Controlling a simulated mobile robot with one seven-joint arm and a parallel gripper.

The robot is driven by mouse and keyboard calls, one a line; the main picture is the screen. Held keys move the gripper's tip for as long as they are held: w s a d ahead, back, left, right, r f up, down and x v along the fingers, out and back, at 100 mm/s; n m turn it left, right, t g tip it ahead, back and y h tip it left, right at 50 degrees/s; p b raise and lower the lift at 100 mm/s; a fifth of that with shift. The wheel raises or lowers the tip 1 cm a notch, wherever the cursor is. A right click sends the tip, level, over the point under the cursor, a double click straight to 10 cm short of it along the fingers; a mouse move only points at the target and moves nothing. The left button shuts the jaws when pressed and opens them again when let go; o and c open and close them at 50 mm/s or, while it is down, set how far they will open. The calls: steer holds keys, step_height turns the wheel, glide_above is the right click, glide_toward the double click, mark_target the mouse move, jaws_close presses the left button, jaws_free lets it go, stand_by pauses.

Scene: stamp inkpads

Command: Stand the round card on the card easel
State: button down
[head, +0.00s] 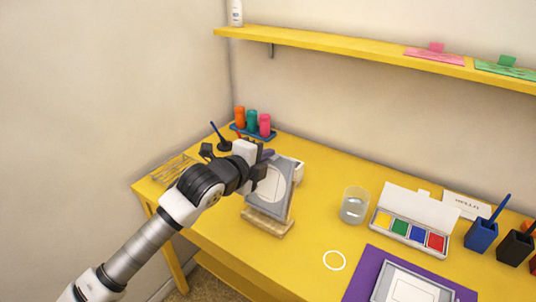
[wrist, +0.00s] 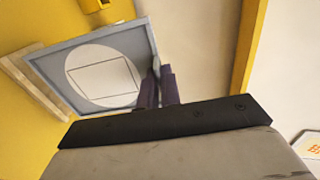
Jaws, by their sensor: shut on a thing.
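The round card, a grey square with a white round field (head: 270,186), is upright and tilted back at the wooden card easel (head: 267,223). Its lower edge is at the easel's front ledge; I cannot tell whether it rests there. In the wrist view the card (wrist: 105,75) shows a thin square outline inside its white circle, and the easel's pale wood (wrist: 32,85) runs along its left edge. My gripper (head: 266,155) is at the card's top edge. In the wrist view its purple fingers (wrist: 160,84) are shut on that edge.
A glass of water (head: 354,205), a paint box (head: 412,228) and a white ring (head: 334,260) are to the right. A purple mat (head: 361,283) lies at the front. Coloured bottles (head: 252,121) stand behind my gripper. The yellow table is clear between easel and glass.

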mark_target(270, 167)
steer(key=shift+f+b, duration=0.1)
steer(key=shift+b, duration=0.35)
steer(key=shift+f, duration=0.1)
steer(key=shift+w+d+f+b, duration=0.15)
steer(key=shift+w+f+b, duration=0.1)
steer(key=shift+f+b, duration=0.7)
steer(key=shift+w+d+f+b, duration=0.2)
steer(key=shift+f+b, duration=0.4)
steer(key=shift+b, duration=0.5)
steer(key=shift+a, duration=0.1)
steer(key=shift+f+b, duration=0.35)
steer(key=shift+b, duration=0.2)
steer(key=c, duration=1.5)
jaws_free()
steer(key=b+v, duration=0.2)
steer(key=v, duration=1.1)
steer(key=shift+s+a+r, duration=0.1)
steer(key=shift+s+a, duration=0.1)
steer(key=shift+s, duration=0.15)
